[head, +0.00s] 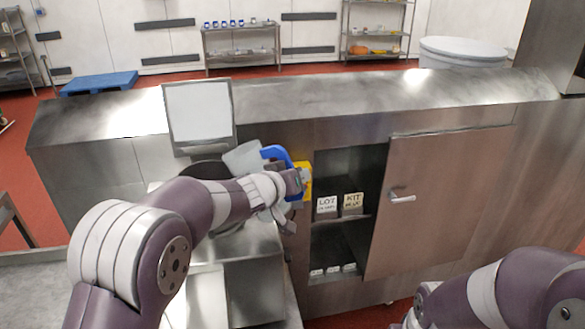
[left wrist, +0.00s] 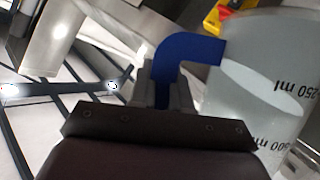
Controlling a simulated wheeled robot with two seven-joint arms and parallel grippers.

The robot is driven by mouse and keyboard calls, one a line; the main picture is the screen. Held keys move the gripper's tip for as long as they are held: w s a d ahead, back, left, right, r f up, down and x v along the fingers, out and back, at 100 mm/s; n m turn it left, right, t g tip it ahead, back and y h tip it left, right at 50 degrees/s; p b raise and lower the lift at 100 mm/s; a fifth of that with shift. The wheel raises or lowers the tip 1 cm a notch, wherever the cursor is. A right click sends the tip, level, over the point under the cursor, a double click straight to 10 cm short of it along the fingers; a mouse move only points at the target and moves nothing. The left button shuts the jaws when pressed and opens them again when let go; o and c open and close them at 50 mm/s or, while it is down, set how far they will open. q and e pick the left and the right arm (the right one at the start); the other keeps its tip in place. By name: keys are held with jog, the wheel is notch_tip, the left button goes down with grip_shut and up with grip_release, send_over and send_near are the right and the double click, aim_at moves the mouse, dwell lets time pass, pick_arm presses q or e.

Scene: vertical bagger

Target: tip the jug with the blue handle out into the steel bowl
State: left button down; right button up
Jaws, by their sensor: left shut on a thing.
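The jug (head: 243,158) is translucent and grey, with a blue handle (head: 277,153). In the head view it leans to the left, above a dark round opening (head: 207,170) that may be the steel bowl, mostly hidden by my left arm. My left gripper (head: 292,184) is shut on the handle. In the left wrist view the handle (left wrist: 185,48) sits between the fingers (left wrist: 165,92), and the jug (left wrist: 285,55) shows upside-down volume marks and a pale area that may be its contents. The jaws of my right gripper are out of view.
A pale upright panel (head: 198,110) stands behind the dark opening. A yellow object (head: 306,181) is just right of my left gripper. An open steel cabinet holds labelled boxes (head: 339,204), its door (head: 440,195) swung to the right.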

pick_arm(q)
jog(key=r+n+h+p, duration=0.1)
jog(key=r, duration=0.1)
jog(key=r+n+p, duration=0.2)
jog(key=a+r+n+h+p, duration=0.1)
jog(key=r+p, duration=0.1)
jog(key=r, duration=0.1)
jog(key=shift+s+a+h, duration=0.1)
jog(key=shift+h, duration=0.2)
jog(key=a+r+n, duration=0.1)
jog(key=w+a+r+n+h, duration=0.1)
jog(key=r, duration=0.1)
jog(key=shift+a+r+n+t, duration=0.1)
jog(key=shift+n+t, duration=0.2)
jog(key=shift+n, duration=0.1)
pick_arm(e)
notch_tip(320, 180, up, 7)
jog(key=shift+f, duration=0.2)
pick_arm(q)
jog(key=shift+a+r+n, duration=0.4)
jog(key=shift+a+r, duration=0.2)
jog(key=shift+r, duration=0.05)
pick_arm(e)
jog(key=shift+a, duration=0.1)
pick_arm(q)
jog(key=shift+w, duration=0.15)
